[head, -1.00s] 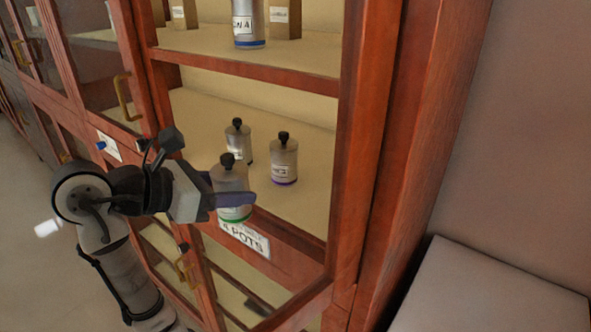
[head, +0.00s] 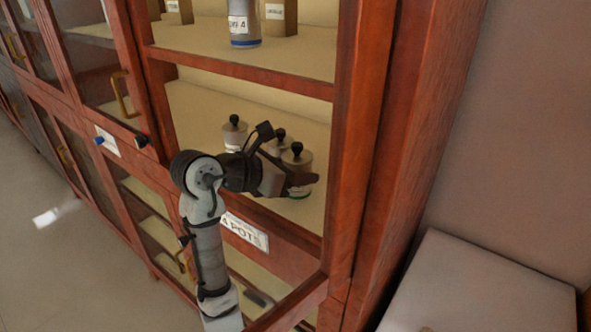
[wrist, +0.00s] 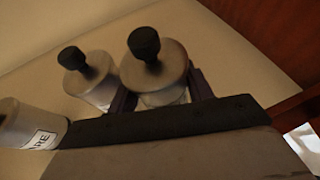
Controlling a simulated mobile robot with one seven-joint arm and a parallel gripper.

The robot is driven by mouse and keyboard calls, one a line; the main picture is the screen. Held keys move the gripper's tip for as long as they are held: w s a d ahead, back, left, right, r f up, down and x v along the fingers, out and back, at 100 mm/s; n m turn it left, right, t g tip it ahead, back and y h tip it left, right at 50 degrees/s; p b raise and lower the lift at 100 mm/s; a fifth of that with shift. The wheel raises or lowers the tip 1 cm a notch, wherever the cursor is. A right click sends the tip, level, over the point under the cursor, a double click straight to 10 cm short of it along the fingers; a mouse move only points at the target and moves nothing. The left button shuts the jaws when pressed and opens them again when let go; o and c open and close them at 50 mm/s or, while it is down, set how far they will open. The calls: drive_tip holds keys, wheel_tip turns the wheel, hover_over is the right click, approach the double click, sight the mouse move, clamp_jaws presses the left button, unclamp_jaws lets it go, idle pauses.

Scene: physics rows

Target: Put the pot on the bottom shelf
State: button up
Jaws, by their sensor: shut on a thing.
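My gripper (head: 301,188) is shut on a grey pot (head: 297,161) with a black knobbed lid and a green stripe near its base. The held pot (wrist: 156,72) stands upright between the fingers in the wrist view. It is inside the lower open shelf (head: 311,216) of the red-brown cabinet, near the right side. I cannot tell whether its base touches the shelf. Two similar pots share this shelf: one (head: 235,131) to the left and one (head: 279,143) just behind the held pot, partly hidden. They also show in the wrist view.
A sign reading POTS (head: 243,231) is on the shelf's front edge. The upper shelf (head: 290,62) holds a blue-striped container (head: 244,25) and boxes. The right cabinet post (head: 358,130) stands close to my gripper. A pale surface (head: 480,285) lies at lower right.

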drive_tip(key=shift+f, duration=0.2)
drive_tip(key=shift+f, duration=0.1)
drive_tip(key=o, duration=0.9)
drive_tip(key=shift+s+a, duration=0.15)
drive_tip(key=b+v, duration=0.1)
drive_tip(key=v, duration=1)
drive_tip(key=shift+s+a+r, duration=0.15)
drive_tip(key=shift+s+r, duration=0.1)
drive_tip(key=shift+r, duration=0.05)
